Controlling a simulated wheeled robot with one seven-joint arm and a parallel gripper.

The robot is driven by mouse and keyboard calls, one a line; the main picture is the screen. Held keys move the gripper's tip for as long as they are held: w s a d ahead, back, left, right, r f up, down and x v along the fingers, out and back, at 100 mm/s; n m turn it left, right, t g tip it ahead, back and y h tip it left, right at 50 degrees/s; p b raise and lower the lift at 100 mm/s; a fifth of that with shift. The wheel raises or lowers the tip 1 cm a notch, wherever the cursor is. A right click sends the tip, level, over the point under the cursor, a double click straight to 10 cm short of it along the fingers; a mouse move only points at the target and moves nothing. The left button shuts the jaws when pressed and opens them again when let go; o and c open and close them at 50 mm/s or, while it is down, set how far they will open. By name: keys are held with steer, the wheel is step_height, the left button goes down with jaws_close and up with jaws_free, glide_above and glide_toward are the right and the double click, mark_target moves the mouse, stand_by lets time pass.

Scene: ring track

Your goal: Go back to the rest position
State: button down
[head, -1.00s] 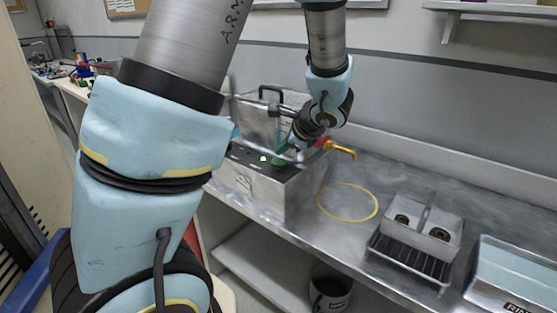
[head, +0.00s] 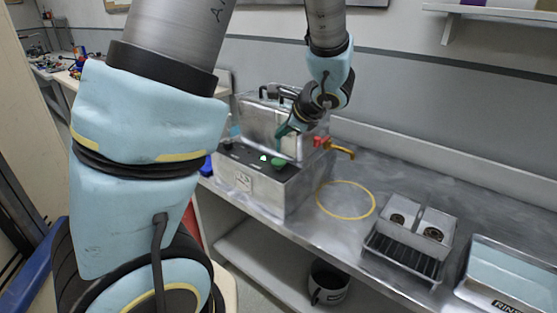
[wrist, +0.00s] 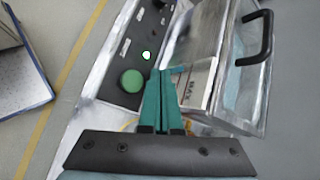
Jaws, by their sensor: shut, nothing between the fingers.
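My gripper (wrist: 161,78) is shut and empty. Its two teal fingers lie together in the wrist view. In the head view my gripper (head: 281,133) is above the front of a metal machine (head: 262,192), close to its black panel. A round green button (wrist: 132,81) on that panel lies just left of the fingertips in the wrist view; it also shows in the head view (head: 279,163). A small light beside it glows. I cannot tell whether the fingers touch the machine.
A metal lid with a black handle (wrist: 257,38) stands close to my gripper. A red and brass tap (head: 338,147) sticks out to the right. A yellow ring (head: 346,213), a two-well holder (head: 420,222) on a rack and a rinse tray (head: 512,271) are along the bench.

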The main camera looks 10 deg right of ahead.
steer(key=s+a+f+n+g+h, duration=0.1)
steer(key=s+a+n+g+h, duration=0.1)
steer(key=s+a+n, duration=0.4)
steer(key=s+a+f+n+g+h, duration=0.1)
steer(key=s+a+n+g+h, duration=0.1)
steer(key=s+a+n+g, duration=0.2)
steer(key=s+a+n, duration=0.3)
steer(key=a+n, duration=0.4)
steer(key=n, duration=0.3)
steer(key=shift+n+g, duration=0.4)
